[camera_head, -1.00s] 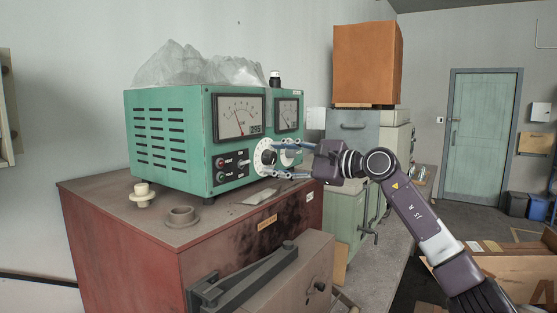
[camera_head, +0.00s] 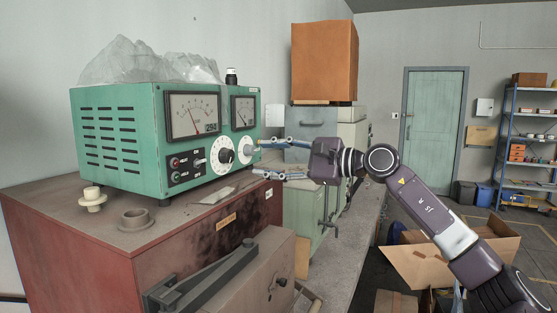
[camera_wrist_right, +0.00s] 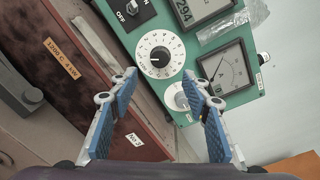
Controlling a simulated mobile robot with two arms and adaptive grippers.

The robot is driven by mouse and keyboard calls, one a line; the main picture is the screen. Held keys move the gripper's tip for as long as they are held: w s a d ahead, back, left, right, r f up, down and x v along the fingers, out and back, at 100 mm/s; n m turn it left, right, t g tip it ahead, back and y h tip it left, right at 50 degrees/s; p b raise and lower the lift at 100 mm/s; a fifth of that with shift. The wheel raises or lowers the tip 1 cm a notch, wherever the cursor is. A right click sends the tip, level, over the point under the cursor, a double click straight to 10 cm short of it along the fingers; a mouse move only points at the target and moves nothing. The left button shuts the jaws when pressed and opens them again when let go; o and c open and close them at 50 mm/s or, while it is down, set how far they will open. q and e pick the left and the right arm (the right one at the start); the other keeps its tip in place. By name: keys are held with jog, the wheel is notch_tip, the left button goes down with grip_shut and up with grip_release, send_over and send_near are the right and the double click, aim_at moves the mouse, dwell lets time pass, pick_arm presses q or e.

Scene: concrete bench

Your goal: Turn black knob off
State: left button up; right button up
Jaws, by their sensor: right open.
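The green instrument box (camera_head: 115,140) stands on the red-brown cabinet. Its front has a large white dial (camera_head: 222,153) with a black centre knob, also in the right wrist view (camera_wrist_right: 158,58). A smaller white dial (camera_head: 245,150) is beside it, also in the wrist view (camera_wrist_right: 177,97). My right gripper (camera_head: 258,158) is open and empty, in front of the panel and right of the large dial. In the wrist view its blue-padded fingers (camera_wrist_right: 160,78) are spread apart below the large dial, with the small dial partly between them. My left gripper is out of view.
Two meters (camera_head: 193,116) are above the dials. A crumpled clear plastic sheet (camera_head: 150,62) lies on the box. A white knob-like part (camera_head: 92,199) and a brown ring (camera_head: 135,219) are on the cabinet top (camera_head: 185,222). An orange box (camera_head: 324,62) stands behind.

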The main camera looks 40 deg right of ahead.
jog(key=shift+v, duration=1.35)
